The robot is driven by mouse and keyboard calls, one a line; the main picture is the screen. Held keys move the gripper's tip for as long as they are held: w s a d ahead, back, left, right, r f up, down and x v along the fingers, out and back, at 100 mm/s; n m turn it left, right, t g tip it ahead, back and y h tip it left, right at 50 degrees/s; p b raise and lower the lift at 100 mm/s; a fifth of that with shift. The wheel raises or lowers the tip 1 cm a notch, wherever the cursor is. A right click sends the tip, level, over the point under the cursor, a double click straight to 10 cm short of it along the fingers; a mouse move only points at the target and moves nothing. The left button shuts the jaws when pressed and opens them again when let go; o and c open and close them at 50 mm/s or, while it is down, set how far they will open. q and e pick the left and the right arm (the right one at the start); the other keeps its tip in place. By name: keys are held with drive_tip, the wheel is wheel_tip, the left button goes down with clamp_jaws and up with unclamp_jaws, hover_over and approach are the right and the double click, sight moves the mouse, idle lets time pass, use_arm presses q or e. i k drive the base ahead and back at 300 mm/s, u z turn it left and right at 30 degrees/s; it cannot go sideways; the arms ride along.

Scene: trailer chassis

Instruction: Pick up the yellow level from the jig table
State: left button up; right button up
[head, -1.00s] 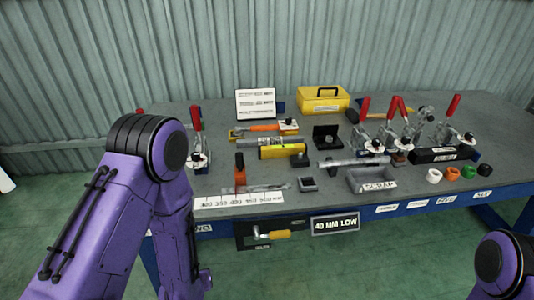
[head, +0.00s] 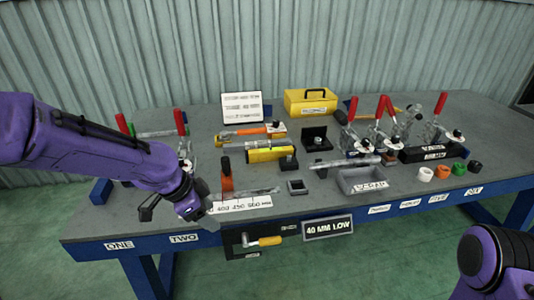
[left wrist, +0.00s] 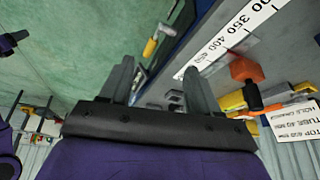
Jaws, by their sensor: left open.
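The yellow level (head: 268,154) lies on the grey jig table (head: 330,205), left of its middle, with a grey tube lying just behind it and a small black block at its right end. My left gripper (head: 150,208) hangs at the table's front left edge, left of the level and nearer to me, apart from it. In the left wrist view its two fingers (left wrist: 158,82) are spread with nothing between them. Yellow pieces show at the right there, but I cannot tell which is the level. My right gripper is out of view.
A white scale strip (head: 240,203) lies along the front edge. Red-handled clamps (head: 382,125) stand at the right, a yellow case (head: 310,101) at the back. A grey scrap tray (head: 361,182) sits front right.

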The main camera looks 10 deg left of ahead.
sight(270, 155)
drive_tip(key=z, duration=0.05)
drive_tip(key=i, duration=1.4)
